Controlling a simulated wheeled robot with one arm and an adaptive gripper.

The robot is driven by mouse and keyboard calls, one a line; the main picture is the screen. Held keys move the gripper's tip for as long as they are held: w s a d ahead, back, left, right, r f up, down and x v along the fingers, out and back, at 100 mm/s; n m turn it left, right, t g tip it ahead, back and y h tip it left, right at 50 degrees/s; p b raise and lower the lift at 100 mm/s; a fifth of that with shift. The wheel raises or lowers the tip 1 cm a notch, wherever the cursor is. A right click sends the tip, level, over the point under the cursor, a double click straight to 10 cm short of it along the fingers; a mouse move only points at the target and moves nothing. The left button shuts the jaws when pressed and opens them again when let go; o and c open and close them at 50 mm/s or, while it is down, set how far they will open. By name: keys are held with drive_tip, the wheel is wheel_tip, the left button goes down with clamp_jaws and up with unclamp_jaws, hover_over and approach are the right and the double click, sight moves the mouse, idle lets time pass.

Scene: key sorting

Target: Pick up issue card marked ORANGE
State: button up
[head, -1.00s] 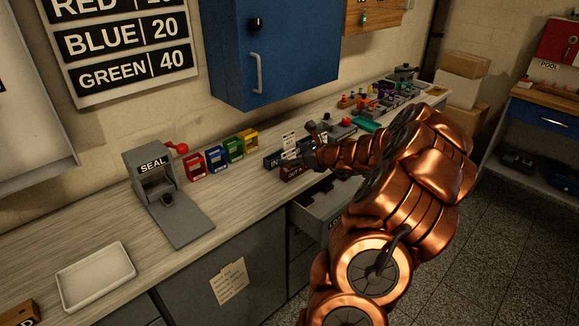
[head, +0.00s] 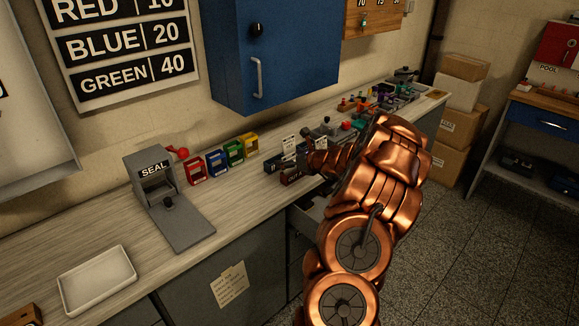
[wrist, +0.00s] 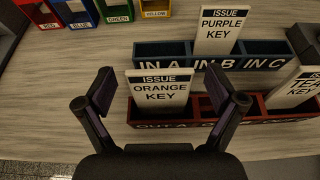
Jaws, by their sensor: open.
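The white issue card marked ORANGE KEY (wrist: 160,97) stands upright in the wrist view, in the left part of the dark red rack labelled OUT A (wrist: 200,124). My gripper (wrist: 161,78) is open and empty. Its fingers appear to the left and right of the card in the picture, and whether they are level with it I cannot tell. The card's lower edge is hidden in the rack. In the head view, my arm partly hides the racks, and the lettering on the cards there is too small to read.
Behind the red rack is a blue rack (wrist: 170,62) labelled IN A, IN B, IN C, holding a PURPLE KEY card (wrist: 219,30). A TEAL KEY card (wrist: 297,88) stands at right. Coloured boxes stand left of the racks, beside the SEAL press (head: 166,195).

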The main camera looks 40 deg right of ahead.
drive_tip(key=shift+w, duration=0.1)
drive_tip(key=c, duration=1.1)
drive_tip(key=shift+r, duration=0.15)
